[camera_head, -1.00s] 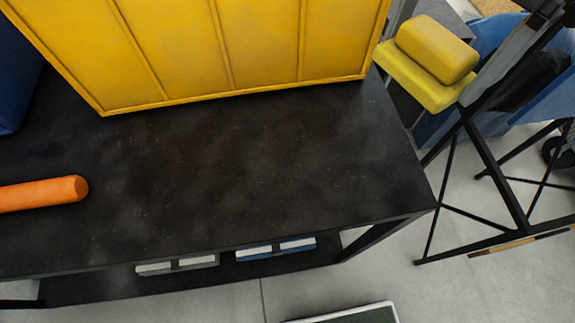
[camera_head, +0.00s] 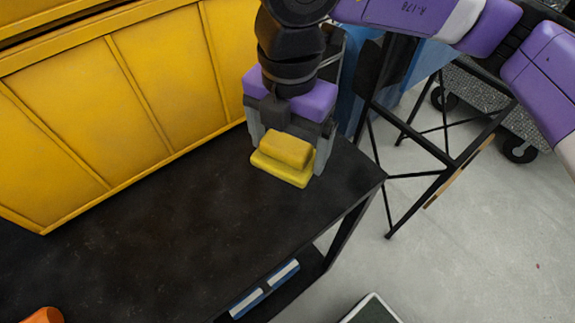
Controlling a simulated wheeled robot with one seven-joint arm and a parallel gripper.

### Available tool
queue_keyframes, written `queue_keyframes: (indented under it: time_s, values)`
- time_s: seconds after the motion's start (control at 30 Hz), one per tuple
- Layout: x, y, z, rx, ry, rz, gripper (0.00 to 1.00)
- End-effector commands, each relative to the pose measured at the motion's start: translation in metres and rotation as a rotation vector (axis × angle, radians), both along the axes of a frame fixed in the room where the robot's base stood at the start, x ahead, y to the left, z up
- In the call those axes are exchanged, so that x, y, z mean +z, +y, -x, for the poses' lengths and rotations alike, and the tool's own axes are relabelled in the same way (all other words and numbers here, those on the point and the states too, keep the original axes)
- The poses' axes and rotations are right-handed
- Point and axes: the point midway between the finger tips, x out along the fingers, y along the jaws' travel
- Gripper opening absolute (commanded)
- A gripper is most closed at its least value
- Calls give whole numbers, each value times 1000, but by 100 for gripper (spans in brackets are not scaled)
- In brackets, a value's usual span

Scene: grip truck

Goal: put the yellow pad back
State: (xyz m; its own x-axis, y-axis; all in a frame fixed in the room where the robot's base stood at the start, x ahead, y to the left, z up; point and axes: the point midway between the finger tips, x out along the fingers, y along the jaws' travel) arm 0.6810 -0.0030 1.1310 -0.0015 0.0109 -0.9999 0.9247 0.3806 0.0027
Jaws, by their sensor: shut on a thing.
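The yellow pad (camera_head: 284,151) is a rounded block on a wider, flatter yellow base. My gripper (camera_head: 288,159), with grey fingers and a purple body, points down and is shut on the pad, one finger at each side. The pad is at the right end of the black table (camera_head: 160,235), near its far edge. I cannot tell whether its underside touches the tabletop. The gripper body hides what lies directly behind the pad.
A large yellow panelled box (camera_head: 130,95) stands along the table's back, left of my gripper. An orange cylinder (camera_head: 42,316) lies at the lower left. A black-framed stand (camera_head: 440,165) is to the right. The tabletop's middle is clear.

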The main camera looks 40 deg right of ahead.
Motion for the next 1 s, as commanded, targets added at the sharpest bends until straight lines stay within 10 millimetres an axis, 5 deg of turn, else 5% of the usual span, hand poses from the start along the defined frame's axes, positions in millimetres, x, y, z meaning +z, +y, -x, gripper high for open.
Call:
queue_keyframes:
  time_s: [0.6,1.0]
  values:
    - [-71,0,0,0,1,0,46]
    - [-76,0,0,1,0,1,46]
